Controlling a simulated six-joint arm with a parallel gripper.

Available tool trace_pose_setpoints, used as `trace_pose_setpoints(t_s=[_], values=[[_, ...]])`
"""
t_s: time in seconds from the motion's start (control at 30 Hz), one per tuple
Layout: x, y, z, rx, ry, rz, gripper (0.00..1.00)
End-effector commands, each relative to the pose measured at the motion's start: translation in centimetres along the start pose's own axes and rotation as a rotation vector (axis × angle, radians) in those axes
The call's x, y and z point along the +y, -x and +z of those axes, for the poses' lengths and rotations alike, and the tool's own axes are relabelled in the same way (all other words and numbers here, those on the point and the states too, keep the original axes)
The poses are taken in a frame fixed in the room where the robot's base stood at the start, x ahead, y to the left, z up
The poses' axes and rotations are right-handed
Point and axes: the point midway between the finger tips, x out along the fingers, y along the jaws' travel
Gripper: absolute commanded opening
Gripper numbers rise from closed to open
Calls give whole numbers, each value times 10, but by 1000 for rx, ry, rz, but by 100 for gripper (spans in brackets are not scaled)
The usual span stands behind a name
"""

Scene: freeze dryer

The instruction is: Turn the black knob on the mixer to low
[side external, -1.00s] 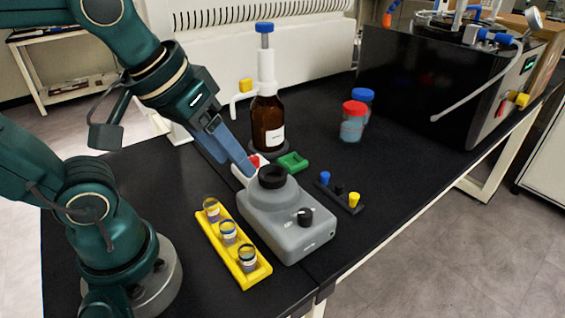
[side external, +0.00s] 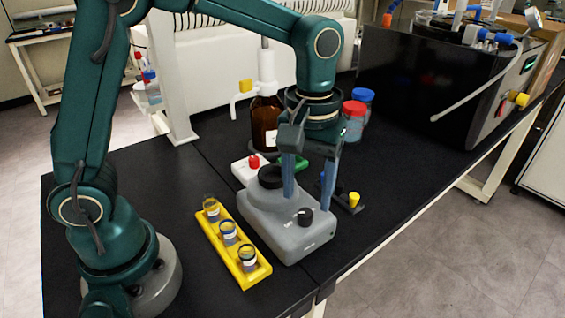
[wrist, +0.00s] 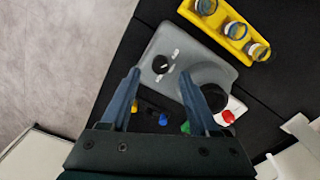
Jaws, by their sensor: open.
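The grey mixer (side external: 283,238) stands on the black bench, with a round black cup head (side external: 271,177) on its back part. Its black knob (side external: 305,216) is on the front top face. In the wrist view the knob (wrist: 160,64) carries a white pointer mark and lies just beyond my fingertips. My gripper (side external: 308,197) points down above the mixer, behind the knob in the side view. Its two blue fingers are spread apart with nothing between them. In the wrist view my gripper (wrist: 160,72) has its fingers on either side of the knob's line, apart from it.
A yellow rack (side external: 240,262) with three vials stands left of the mixer. A small black rack with a yellow cap (side external: 354,199) is at right. A brown bottle (side external: 265,120) and red-capped jar (side external: 354,125) stand behind. The bench front right is clear.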

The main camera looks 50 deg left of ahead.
Motion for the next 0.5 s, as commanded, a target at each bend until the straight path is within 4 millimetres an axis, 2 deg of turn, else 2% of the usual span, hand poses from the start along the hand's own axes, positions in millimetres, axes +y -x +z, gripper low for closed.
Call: trace_pose_setpoints(t_s=[0.23,0.5], values=[[-1,-31,0,-1,0,-1,62],[0,-40,0,3,0,2,62]])
